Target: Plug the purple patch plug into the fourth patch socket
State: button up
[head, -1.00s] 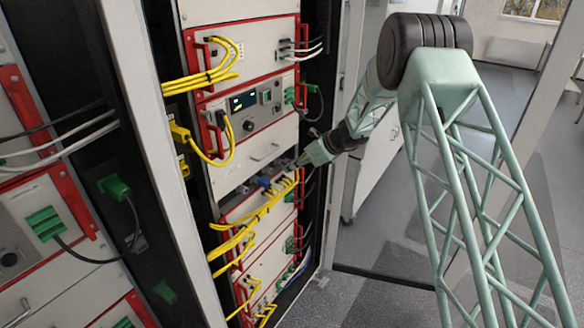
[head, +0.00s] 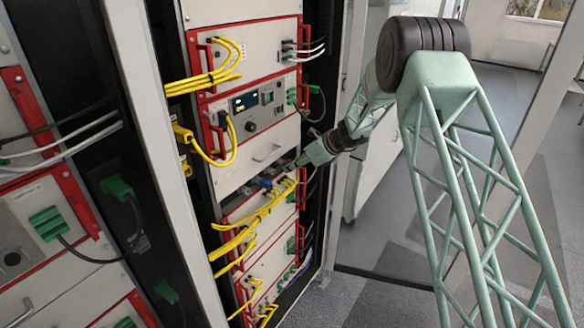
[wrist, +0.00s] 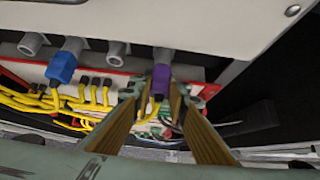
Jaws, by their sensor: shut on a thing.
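The purple patch plug (wrist: 160,82) is upright between the two fingers of my gripper (wrist: 158,92), which is shut on it. A row of grey patch sockets hangs under the pale panel in the wrist view. The fourth from the left (wrist: 163,56) is directly above the purple plug, in line with it. The plug's top meets or overlaps the socket's lower end; I cannot tell how far it is in. In the head view my gripper (head: 301,162) is at the rack's panel edge, and the plug is too small to make out.
A blue plug (wrist: 62,68) is at the second socket; the third socket (wrist: 117,50) is empty. Yellow cables (wrist: 45,103) run below on the left, in front of a red-framed unit. A dark bar (wrist: 245,118) lies to the right. The rack's white post (head: 150,130) stands left in the head view.

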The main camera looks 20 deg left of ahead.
jog(key=o, duration=0.7)
jog(key=shift+o, duration=0.2)
jog(key=v, duration=1.2)
dwell(0.5)
